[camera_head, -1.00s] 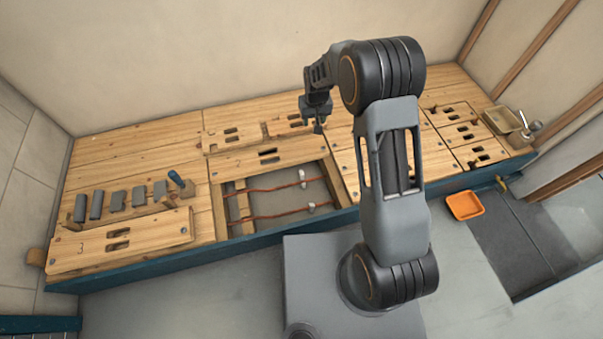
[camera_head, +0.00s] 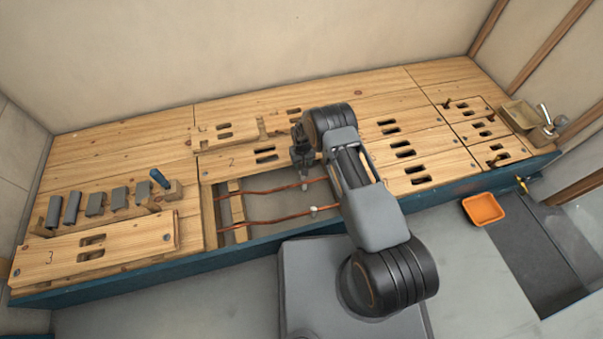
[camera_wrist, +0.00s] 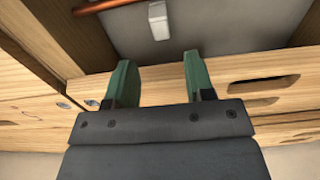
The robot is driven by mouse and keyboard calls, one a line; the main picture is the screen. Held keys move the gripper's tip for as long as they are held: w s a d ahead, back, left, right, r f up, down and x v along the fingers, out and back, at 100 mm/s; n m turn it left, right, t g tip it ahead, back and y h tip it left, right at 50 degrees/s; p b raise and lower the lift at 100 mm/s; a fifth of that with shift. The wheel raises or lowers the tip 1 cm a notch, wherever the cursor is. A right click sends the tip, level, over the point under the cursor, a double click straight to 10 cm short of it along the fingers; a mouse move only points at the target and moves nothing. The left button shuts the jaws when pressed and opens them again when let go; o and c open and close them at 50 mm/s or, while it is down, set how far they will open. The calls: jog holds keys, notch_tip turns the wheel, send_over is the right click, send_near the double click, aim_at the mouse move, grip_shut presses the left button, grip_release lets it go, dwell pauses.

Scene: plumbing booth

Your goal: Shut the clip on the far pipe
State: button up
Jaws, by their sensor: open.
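The far copper pipe (camera_head: 262,191) runs left to right in the open floor bay, with a pale clip (camera_head: 304,186) on it. The clip also shows in the wrist view (camera_wrist: 159,20), just beyond my fingertips beside a copper pipe (camera_wrist: 100,6). I cannot tell how far the clip is closed. My gripper (camera_head: 303,174) is above the far side of the bay, over the clip. In the wrist view its two green fingers (camera_wrist: 155,75) are open, apart and empty. The near pipe (camera_head: 262,223) has its own pale clip (camera_head: 314,211).
Wooden panels surround the bay, including panel 2 (camera_head: 240,161) behind it and raised board 3 (camera_head: 95,245) at left. Several grey blocks and a blue-handled tool (camera_head: 159,179) lie at left. An orange tray (camera_head: 484,209) sits on the floor at right.

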notch_tip(320, 180, down, 7)
jog(key=shift+f+b, duration=0.1)
jog(key=shift+b, duration=1.1)
grip_shut()
